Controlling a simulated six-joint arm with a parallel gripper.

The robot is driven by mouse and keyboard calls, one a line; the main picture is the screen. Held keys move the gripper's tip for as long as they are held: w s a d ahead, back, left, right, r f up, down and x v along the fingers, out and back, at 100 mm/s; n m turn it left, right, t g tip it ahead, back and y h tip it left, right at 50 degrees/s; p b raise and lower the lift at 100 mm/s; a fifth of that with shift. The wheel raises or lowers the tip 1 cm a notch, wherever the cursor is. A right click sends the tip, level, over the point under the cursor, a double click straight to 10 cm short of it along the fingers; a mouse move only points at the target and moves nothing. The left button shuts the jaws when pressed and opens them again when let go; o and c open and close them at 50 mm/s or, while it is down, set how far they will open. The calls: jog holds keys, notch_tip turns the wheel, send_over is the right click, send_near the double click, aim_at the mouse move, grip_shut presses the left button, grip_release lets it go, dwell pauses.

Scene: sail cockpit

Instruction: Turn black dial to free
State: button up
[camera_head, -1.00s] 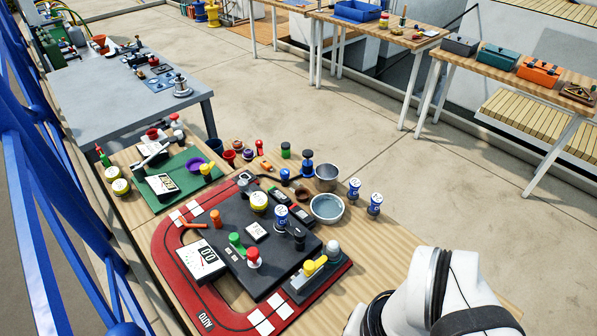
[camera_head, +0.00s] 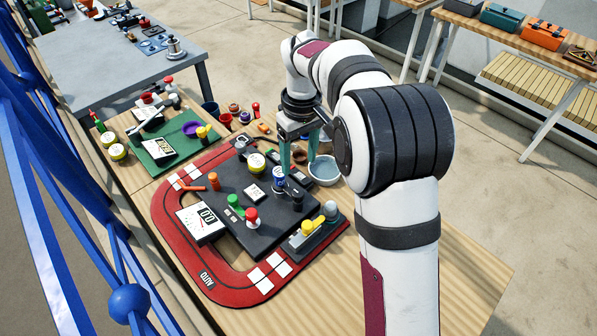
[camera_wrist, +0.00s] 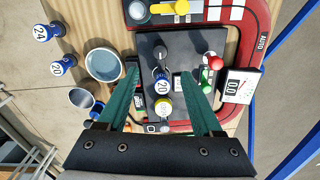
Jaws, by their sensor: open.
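The black dial (camera_head: 297,199) stands upright on the dark panel (camera_head: 262,225), beside a blue numbered can. In the wrist view the dial (camera_wrist: 160,53) is beyond the blue can, near the top of the panel. My gripper (camera_head: 299,165) is open and empty, with its green fingers pointing down above the back right of the panel. In the wrist view my gripper (camera_wrist: 163,76) has its fingers wide apart, one on each side of the blue can. The dial lies ahead of the fingertips, apart from them. I cannot read any "free" marking.
The blue can (camera_head: 279,179) and a yellow can (camera_head: 257,162) stand near the dial. A red knob (camera_head: 252,217), a green lever (camera_head: 236,206) and a yellow lever (camera_head: 308,228) rise nearby. A pale-blue bowl (camera_head: 324,170) is right of my fingers. The table's front right is bare.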

aim_at(298, 193)
notch_tip(298, 193, down, 11)
jog(key=shift+s+a, duration=0.1)
jog(key=shift+a, duration=0.05)
grip_shut()
